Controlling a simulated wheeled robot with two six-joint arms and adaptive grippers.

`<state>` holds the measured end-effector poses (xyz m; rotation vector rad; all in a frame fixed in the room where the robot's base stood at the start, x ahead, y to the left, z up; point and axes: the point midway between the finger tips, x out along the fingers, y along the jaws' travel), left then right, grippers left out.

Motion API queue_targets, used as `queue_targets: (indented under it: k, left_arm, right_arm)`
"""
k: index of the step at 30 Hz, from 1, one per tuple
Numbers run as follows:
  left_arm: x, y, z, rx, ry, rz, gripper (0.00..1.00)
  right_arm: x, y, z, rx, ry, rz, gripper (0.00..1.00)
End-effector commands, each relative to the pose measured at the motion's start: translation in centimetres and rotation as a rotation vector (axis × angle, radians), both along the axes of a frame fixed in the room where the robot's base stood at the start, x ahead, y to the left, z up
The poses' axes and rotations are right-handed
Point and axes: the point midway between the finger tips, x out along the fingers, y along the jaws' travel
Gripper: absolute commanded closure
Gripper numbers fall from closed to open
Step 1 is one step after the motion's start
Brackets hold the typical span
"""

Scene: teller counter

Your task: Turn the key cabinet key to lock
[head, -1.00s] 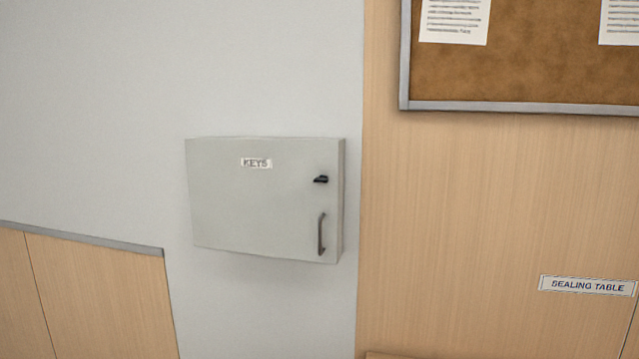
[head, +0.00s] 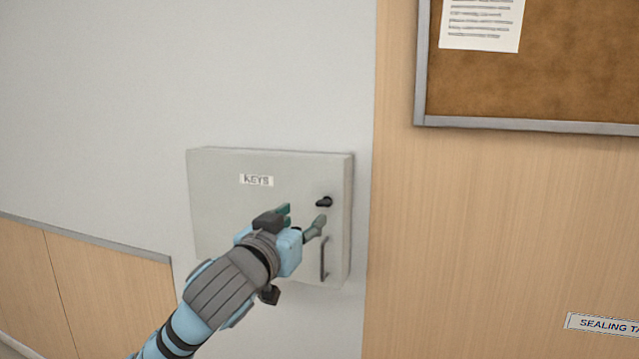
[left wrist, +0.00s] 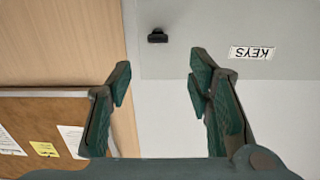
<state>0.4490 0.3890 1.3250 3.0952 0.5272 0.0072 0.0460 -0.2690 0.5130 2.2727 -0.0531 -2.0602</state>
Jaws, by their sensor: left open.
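The grey key cabinet (head: 215,190) hangs on the wall with its door shut and a KEYS label (head: 256,181). Its black key (head: 324,202) sits at the door's upper right, above the bar handle (head: 324,258). My left gripper (head: 302,218) is open and empty in front of the door, just left of and below the key in the head view. In the left wrist view, upside down, the key (left wrist: 157,37) shows beyond the gap between the open fingers (left wrist: 160,80), with the label (left wrist: 251,53) to the right. The fingers look apart from the key. My right gripper is not in view.
A framed cork board (head: 560,80) with paper hangs at the upper right on wood panelling (head: 480,230). A sealing table sign (head: 605,326) is at the lower right. The wall around the cabinet is clear.

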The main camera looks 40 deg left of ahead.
Motion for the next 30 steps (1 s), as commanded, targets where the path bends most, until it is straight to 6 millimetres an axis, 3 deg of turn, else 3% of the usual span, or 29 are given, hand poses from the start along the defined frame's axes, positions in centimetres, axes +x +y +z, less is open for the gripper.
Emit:
queue_targets:
  k: [1,9,14,21,23,30]
  left_arm:
    - [1.4,0.5,0.3,-0.006,0.008,0.001,0.53]
    - [7.5,2.4,-0.1,-0.004,0.002,-0.002,0.53]
    - [8.9,3.0,-0.2,0.000,0.001,-0.001,0.53]
    - [9.1,3.0,-0.2,0.001,0.000,-0.002,0.53]
    - [9.1,3.0,-0.2,0.001,0.001,-0.002,0.60]
    - [9.1,3.0,-0.2,0.001,0.001,-0.002,0.98]
  right_arm:
    - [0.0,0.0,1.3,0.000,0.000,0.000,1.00]
    - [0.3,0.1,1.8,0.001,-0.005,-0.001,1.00]
    - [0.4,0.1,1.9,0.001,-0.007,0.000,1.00]
    - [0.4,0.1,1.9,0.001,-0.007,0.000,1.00]
    - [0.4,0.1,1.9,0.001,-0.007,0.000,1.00]
    - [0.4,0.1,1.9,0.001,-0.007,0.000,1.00]
